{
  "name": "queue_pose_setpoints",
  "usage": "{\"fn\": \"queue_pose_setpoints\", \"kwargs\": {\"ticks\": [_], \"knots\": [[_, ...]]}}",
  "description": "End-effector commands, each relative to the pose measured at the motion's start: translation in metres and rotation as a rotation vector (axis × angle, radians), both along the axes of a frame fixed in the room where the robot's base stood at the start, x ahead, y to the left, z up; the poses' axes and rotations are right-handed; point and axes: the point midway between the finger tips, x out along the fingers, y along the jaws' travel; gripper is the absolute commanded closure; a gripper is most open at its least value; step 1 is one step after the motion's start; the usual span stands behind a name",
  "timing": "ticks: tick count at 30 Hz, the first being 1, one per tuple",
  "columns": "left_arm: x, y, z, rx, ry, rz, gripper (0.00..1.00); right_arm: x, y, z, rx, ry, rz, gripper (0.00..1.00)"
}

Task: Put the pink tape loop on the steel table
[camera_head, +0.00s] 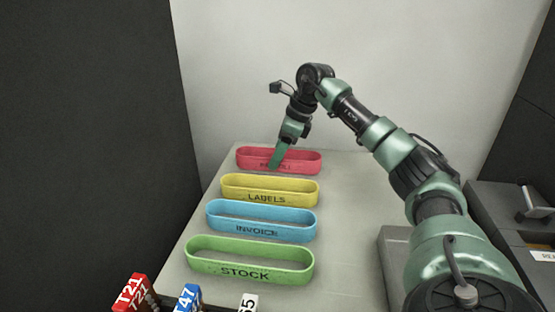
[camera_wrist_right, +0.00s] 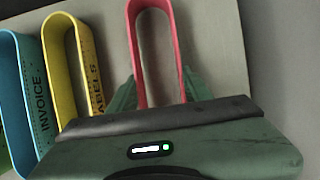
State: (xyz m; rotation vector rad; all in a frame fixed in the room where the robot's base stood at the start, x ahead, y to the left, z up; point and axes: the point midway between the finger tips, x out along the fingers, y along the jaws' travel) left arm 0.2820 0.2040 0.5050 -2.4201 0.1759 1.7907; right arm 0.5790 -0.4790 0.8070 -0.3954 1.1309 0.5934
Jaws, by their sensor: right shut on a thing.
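The pink tape loop (camera_head: 305,166) is a long upright-walled oval band, farthest back in a row of loops on the light grey table (camera_head: 350,195). Its front lettering is partly covered by my gripper. My right gripper (camera_head: 277,163) reaches down onto it from above. In the right wrist view, the fingers (camera_wrist_right: 160,90) stand on either side of the pink loop (camera_wrist_right: 138,50), shut on its two long walls. I cannot tell whether the loop rests on the table or is slightly raised. My left gripper is not in view.
Yellow LABELS (camera_head: 268,199), blue INVOICE (camera_head: 258,232) and green STOCK (camera_head: 247,270) loops lie in front. Red (camera_head: 133,293), blue (camera_head: 188,298) and white (camera_head: 247,303) tagged blocks stand at the near edge. A dark cabinet (camera_head: 510,225) is at right.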

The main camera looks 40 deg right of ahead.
Motion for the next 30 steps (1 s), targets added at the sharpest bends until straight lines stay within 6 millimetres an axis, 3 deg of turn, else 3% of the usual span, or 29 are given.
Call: {"fn": "queue_pose_setpoints", "kwargs": {"ticks": [12, 13, 15, 28, 30], "knots": [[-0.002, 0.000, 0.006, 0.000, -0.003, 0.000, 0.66, 0.000, 0.000, -0.008, -0.001, -0.001, 0.001, 0.89], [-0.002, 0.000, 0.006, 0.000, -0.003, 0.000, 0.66, 0.000, 0.000, -0.009, 0.000, -0.002, 0.001, 0.48], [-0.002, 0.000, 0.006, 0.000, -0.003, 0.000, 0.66, 0.000, 0.000, -0.008, 0.000, -0.002, 0.001, 0.29], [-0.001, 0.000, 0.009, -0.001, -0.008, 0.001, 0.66, -0.001, -0.002, 0.001, -0.001, -0.002, 0.000, 0.29], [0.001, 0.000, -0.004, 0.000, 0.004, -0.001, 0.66, -0.004, -0.004, 0.011, -0.001, -0.003, -0.001, 0.29]]}}
